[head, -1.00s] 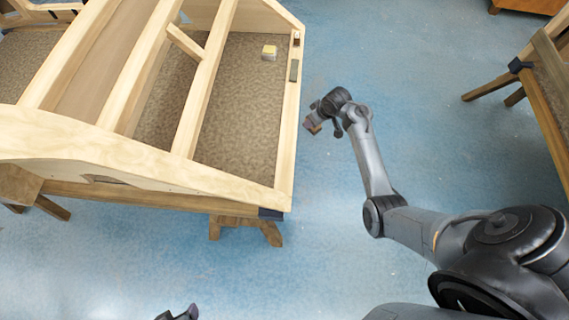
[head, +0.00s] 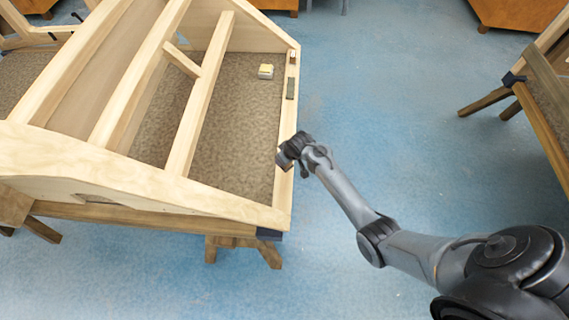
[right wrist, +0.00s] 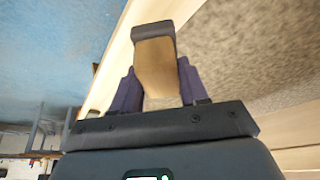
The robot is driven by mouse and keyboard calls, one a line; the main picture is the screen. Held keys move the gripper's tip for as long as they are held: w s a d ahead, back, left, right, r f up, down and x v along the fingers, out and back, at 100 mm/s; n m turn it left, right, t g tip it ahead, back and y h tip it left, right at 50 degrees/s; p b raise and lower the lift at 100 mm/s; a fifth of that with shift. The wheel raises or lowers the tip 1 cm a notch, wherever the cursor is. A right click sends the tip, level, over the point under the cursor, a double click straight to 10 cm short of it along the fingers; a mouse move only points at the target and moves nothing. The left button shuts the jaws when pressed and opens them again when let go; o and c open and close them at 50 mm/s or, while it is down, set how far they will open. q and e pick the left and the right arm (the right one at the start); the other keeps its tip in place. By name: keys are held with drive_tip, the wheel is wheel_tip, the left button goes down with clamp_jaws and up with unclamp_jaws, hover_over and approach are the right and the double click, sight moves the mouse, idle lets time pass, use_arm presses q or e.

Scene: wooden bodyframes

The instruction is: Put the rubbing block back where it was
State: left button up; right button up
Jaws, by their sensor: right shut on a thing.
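My right gripper (head: 284,160) is at the right-hand rail of the wooden frame (head: 284,185), below the dark green strip in the head view. In the right wrist view the right gripper (right wrist: 155,88) is shut on the rubbing block (right wrist: 156,68), a tan wooden block with a dark end. The pale rail (right wrist: 118,50) runs beside and behind it. I cannot tell whether the block touches the rail. In the head view my gripper mostly hides the block. My left gripper is not in view.
A dark green strip (head: 290,88) and a small pale-and-brown piece (head: 292,56) lie on the rail. A yellow-topped block (head: 265,71) sits on the brown mat (head: 235,130) inside the frame. Slanted beams (head: 200,95) cross it.

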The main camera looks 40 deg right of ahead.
drive_tip(key=shift+f+b, duration=0.45)
drive_tip(key=shift+f, duration=1.5)
drive_tip(key=shift+f, duration=0.1)
drive_tip(key=o, duration=0.9)
drive_tip(key=shift+f, duration=0.1)
drive_tip(key=shift+o, duration=0.2)
